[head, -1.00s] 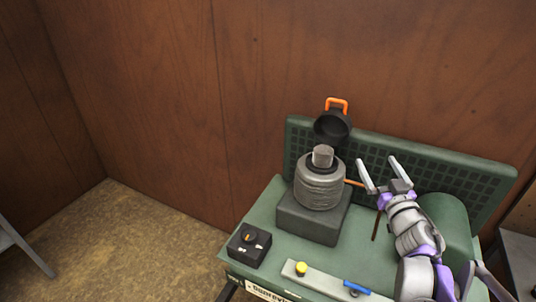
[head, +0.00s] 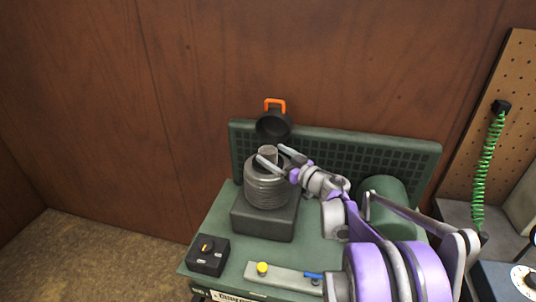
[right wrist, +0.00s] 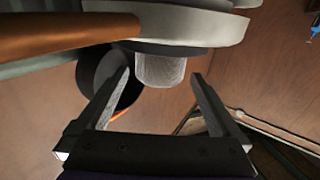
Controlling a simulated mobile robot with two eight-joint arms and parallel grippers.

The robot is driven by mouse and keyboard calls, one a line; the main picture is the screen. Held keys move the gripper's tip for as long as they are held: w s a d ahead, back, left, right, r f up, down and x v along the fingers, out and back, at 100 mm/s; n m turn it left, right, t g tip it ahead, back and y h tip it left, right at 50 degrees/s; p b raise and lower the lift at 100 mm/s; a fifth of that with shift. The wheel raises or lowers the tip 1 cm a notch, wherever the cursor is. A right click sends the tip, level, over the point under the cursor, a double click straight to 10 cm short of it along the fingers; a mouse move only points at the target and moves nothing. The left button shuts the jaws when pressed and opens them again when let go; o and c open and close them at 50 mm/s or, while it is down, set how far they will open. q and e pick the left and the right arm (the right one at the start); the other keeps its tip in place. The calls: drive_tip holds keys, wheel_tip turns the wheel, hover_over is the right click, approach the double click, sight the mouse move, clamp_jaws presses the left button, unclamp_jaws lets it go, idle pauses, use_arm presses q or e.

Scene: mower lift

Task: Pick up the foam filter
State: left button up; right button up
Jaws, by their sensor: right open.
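The foam filter (head: 267,151) looks like a short light-grey cylinder standing up out of the top of a dark ribbed cylindrical housing (head: 267,188). My right gripper (head: 271,155) is open, with its fingers reaching in from the right at the filter's height. In the right wrist view the filter (right wrist: 160,70) shows its meshed surface between the two open fingertips (right wrist: 161,74), with a gap on both sides. The view there appears upside down. The lower part of the filter is hidden in the housing. My left gripper is not in view.
A black cup-like cover with an orange clip (head: 274,104) stands open behind the filter. The green bench (head: 215,245) carries a black switch box (head: 208,256) at front left. A green coiled hose (head: 487,170) hangs at right.

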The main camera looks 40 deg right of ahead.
sight(261, 147)
drive_tip(key=w, duration=0.3)
drive_tip(key=shift+w+a+f+p, duration=0.1)
drive_tip(key=shift+w+p, duration=0.15)
drive_tip(key=shift+p, duration=0.05)
drive_tip(key=shift+s, duration=0.2)
drive_tip(key=shift+c, duration=0.4)
drive_tip(key=c, duration=1.2)
drive_tip(key=shift+o, duration=0.2)
wheel_tip(261, 147, up, 18)
